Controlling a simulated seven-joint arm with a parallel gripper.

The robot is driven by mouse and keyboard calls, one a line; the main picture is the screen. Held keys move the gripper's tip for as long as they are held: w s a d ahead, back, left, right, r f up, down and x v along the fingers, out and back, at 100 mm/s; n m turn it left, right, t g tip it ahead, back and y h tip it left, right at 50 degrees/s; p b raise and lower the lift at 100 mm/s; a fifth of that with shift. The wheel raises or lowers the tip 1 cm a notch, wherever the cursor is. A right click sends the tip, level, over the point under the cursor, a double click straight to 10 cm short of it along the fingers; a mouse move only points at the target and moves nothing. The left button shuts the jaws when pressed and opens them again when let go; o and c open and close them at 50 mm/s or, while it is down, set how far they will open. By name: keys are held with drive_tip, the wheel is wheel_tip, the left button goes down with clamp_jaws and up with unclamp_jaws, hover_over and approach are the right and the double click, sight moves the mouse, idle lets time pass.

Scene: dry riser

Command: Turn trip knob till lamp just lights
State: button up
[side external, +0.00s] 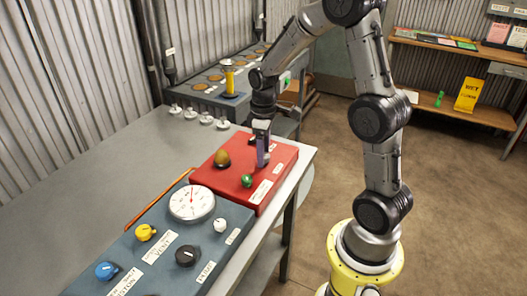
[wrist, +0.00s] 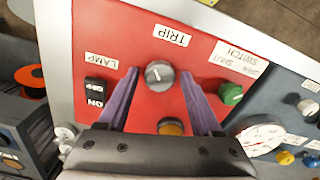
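The trip knob (wrist: 159,73) is a round grey knob with a pale pointer line, on the red panel (wrist: 110,30) beside the TRIP label (wrist: 171,36). My gripper (wrist: 158,76) is open, its purple fingers on either side of the knob with a gap at each side. In the side view my gripper (side external: 262,163) points down at the red panel and hides the knob. I cannot tell how far down the fingertips reach. The amber lamp dome (side external: 222,158) looks dull and unlit; it shows partly behind my gripper in the wrist view (wrist: 171,127).
A green knob (wrist: 232,93) sits close to one finger, and a black on/off lamp switch (wrist: 95,92) lies on the other side. A blue-grey panel with a white dial (side external: 192,202) and several knobs adjoins. The grey bench (side external: 90,180) is clear at left.

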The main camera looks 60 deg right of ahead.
clamp_jaws()
drive_tip(key=shift+r+m, duration=0.1)
drive_tip(key=shift+m, duration=2.8)
drive_tip(key=shift+o, duration=1.3)
unclamp_jaws()
